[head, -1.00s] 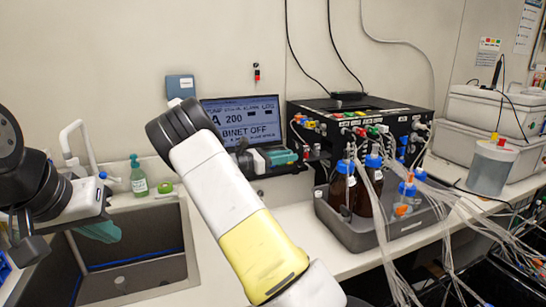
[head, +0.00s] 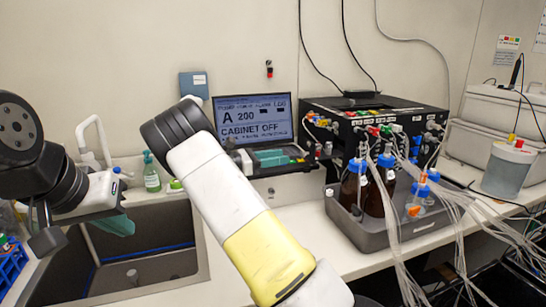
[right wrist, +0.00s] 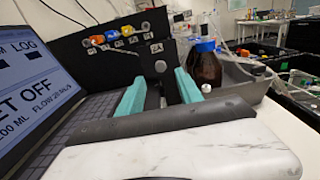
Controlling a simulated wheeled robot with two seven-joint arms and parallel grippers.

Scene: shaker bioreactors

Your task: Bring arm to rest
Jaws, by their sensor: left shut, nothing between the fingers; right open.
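My right arm reaches up from the bottom middle of the head view. Its gripper (head: 280,158) hangs in front of the laptop (head: 255,118), left of the black pump box (head: 375,125). In the right wrist view, its two teal fingers (right wrist: 160,88) are apart with nothing between them; the laptop is at left, and the box's coloured connectors are just beyond. My left gripper (head: 117,226) is over the sink at the left of the head view, its teal fingers shut and empty. Part of the left arm is cut off by the picture edge.
Brown bottles (head: 376,192) with blue caps stand in a grey tray (head: 400,235) right of the gripper, with many loose tubes. A green bottle (head: 151,175) and tap stand behind the sink (head: 150,290). A clear container (head: 508,168) stands at right.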

